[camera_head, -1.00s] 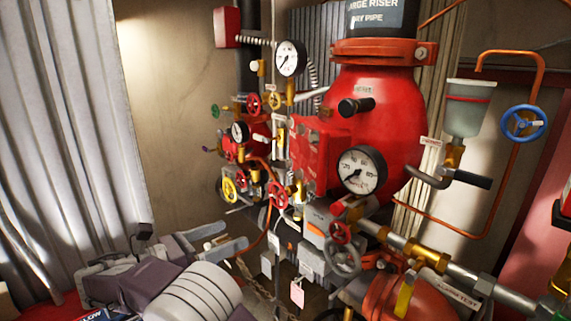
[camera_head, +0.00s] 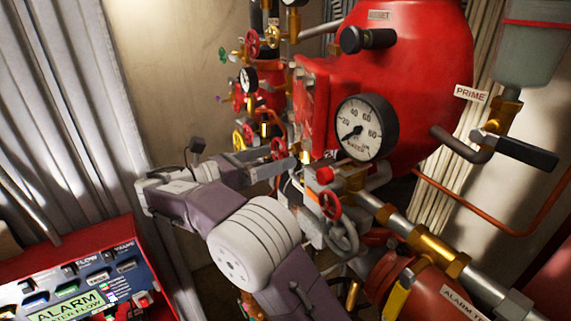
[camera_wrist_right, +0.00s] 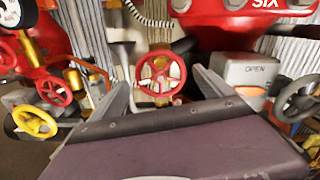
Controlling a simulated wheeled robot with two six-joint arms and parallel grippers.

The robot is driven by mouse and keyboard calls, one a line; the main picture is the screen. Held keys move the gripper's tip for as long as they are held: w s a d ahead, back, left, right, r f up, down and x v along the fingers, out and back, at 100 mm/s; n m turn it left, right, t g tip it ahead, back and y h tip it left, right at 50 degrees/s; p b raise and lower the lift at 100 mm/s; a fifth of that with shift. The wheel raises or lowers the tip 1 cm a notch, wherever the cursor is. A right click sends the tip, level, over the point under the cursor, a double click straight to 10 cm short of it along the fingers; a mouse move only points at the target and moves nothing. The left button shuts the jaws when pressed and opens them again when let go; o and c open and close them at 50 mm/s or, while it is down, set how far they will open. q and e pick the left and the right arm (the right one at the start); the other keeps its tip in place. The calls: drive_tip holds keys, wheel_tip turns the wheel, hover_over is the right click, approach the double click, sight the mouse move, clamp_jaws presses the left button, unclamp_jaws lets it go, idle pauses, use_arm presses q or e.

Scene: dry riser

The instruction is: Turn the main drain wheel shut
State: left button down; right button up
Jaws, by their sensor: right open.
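In the right wrist view a red spoked handwheel (camera_wrist_right: 161,75) stands between and beyond the open fingertips (camera_wrist_right: 160,84). It faces the camera. In the head view a red wheel (camera_head: 278,147) shows just by the fingertips, partly hidden by the upper finger. I cannot tell whether the fingers reach past its rim. No readable label marks it as the main drain wheel. My left gripper is not in view.
Another red wheel (camera_head: 330,205) and a grey wheel (camera_head: 342,238) stand right of the fingers. A red alarm panel (camera_head: 75,270) stands at lower left.

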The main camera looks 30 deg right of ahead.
drive_tip(key=shift+d+r, duration=0.3)
drive_tip(key=shift+d, duration=0.6)
drive_tip(key=shift+d+p, duration=0.2)
drive_tip(key=shift+p, duration=0.1)
drive_tip(key=shift+a, duration=0.15)
drive_tip(key=shift+d+f, duration=0.1)
drive_tip(key=shift+d, duration=0.3)
drive_tip(key=shift+c, duration=1.2)
drive_tip(key=shift+d, duration=0.1)
drive_tip(key=c, duration=1.1)
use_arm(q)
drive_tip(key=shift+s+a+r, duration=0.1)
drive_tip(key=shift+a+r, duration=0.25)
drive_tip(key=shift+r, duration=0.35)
